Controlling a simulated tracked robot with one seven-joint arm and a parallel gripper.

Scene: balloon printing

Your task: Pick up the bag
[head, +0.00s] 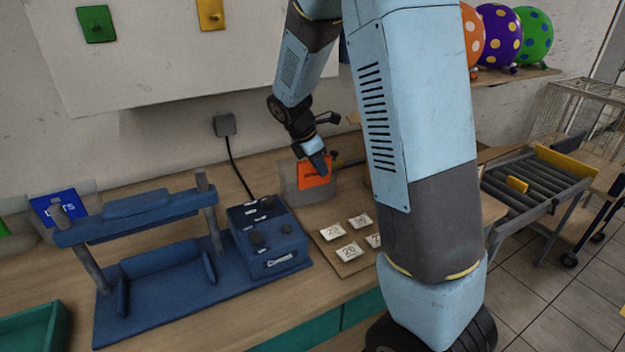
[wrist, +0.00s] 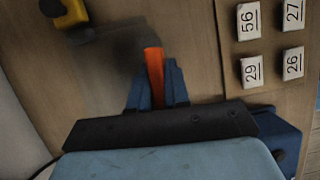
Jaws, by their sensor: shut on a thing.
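The bag (head: 313,175) is orange with dark print and stands upright on the back of the wooden worktable, at or in a grey holder (head: 289,182). My gripper (head: 319,163) reaches down onto its top edge. In the wrist view the bag (wrist: 154,66) shows edge-on as a narrow orange strip between the two blue fingers of my gripper (wrist: 156,88), which are shut on it. I cannot tell whether the bag is clear of the holder or the table.
A blue press (head: 140,225) with a control box (head: 268,238) stands left of the bag. Numbered white tiles (head: 349,251) lie on a board in front. A yellow-and-black part (wrist: 68,14) is near the bag. A roller conveyor (head: 520,185) stands at right.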

